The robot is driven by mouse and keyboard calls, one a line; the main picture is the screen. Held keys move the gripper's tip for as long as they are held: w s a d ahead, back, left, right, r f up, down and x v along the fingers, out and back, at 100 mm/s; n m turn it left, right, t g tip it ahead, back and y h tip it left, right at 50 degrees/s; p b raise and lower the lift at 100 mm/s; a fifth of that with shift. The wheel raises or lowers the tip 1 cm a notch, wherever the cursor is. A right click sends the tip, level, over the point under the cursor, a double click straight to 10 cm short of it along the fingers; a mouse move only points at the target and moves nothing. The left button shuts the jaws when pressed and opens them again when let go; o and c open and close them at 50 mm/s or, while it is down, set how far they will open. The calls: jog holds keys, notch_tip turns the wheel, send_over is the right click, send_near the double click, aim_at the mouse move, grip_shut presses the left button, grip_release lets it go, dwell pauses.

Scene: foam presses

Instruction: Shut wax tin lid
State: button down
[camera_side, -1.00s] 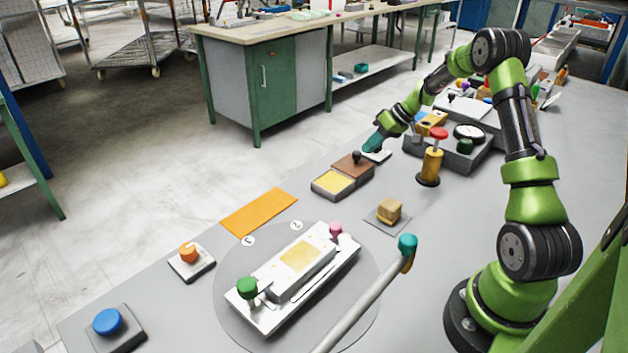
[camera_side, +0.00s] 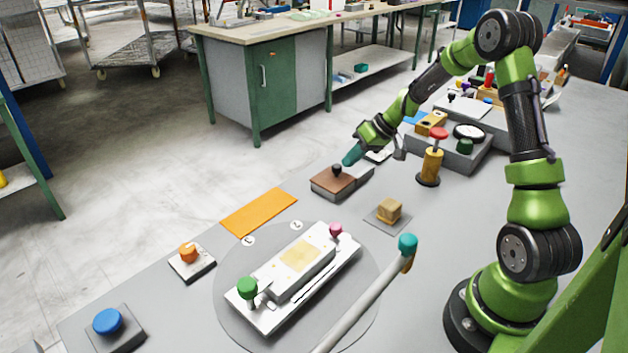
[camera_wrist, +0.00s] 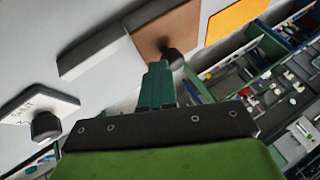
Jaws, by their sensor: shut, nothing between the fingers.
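In the wrist view the brown lid (camera_wrist: 168,35) is at the top, with the knob (camera_wrist: 172,56) just beyond the fingertips. My gripper (camera_side: 349,160) has teal fingers that are shut and empty, with the tips right beside the knob. Whether they touch it I cannot tell.
An orange mat (camera_side: 259,212) lies left of the tin.

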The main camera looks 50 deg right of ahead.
jog(key=v, duration=0.9)
jog(key=s+a+r, duration=0.3)
jog(key=s+a, duration=0.2)
jog(key=a, duration=0.2)
jog(key=s+a+r+m+h, duration=0.1)
jog(key=s+a+r, duration=0.3)
jog(key=s+a, duration=0.2)
jog(key=s+a+r+m+t+h, duration=0.1)
jog(key=s+a+r, duration=0.3)
jog(key=a, duration=0.6)
jog(key=shift+s+a, duration=0.2)
jog(key=shift+s, duration=0.9)
jog(key=shift+r, duration=0.1)
